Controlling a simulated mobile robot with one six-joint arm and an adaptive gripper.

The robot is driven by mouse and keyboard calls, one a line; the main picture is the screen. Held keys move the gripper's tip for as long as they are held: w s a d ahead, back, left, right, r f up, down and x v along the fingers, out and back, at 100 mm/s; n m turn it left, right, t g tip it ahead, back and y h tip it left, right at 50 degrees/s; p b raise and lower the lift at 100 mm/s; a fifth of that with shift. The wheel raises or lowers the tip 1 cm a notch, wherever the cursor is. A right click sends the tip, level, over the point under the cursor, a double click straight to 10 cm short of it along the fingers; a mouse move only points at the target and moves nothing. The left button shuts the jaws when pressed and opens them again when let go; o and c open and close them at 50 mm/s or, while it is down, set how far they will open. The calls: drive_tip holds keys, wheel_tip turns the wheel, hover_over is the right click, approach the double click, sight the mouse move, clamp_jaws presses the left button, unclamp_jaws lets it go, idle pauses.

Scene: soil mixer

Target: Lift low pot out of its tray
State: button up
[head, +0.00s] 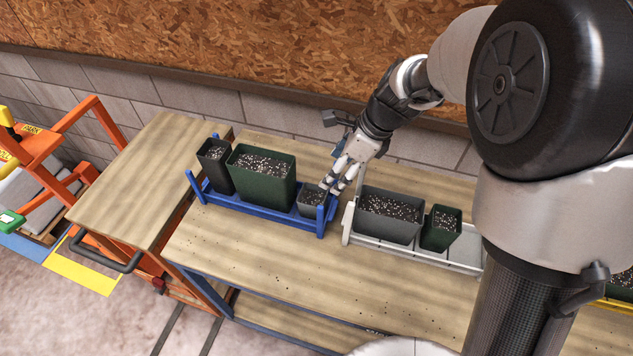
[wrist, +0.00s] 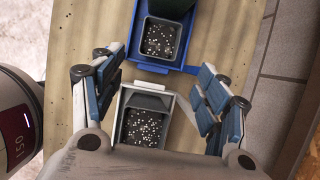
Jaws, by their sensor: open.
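The low pot (head: 311,200) is a short dark grey pot of speckled soil. It sits in the right end of the blue tray (head: 265,214) in the head view. In the wrist view the low pot (wrist: 159,40) is near the top, in the end of the blue tray (wrist: 150,66). My gripper (head: 333,187) is open and empty, just right of the low pot, and partly covers it. In the wrist view the fingers of my gripper (wrist: 158,80) stand wide apart, with the pot beyond the tips. No contact with the pot shows.
A tall green pot (head: 262,180) and a narrow dark pot (head: 215,167) share the blue tray. Close on the right, a white tray (head: 440,260) holds a wide grey pot (head: 388,220) and a small green pot (head: 441,230). The bench front (head: 290,265) is clear except for soil crumbs.

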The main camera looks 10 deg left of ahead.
sight(312, 199)
drive_tip(key=b+x, duration=0.5)
drive_tip(key=x, duration=1.1)
drive_tip(key=shift+f, duration=0.1)
drive_tip(key=shift+c, duration=0.2)
drive_tip(key=c, duration=0.8)
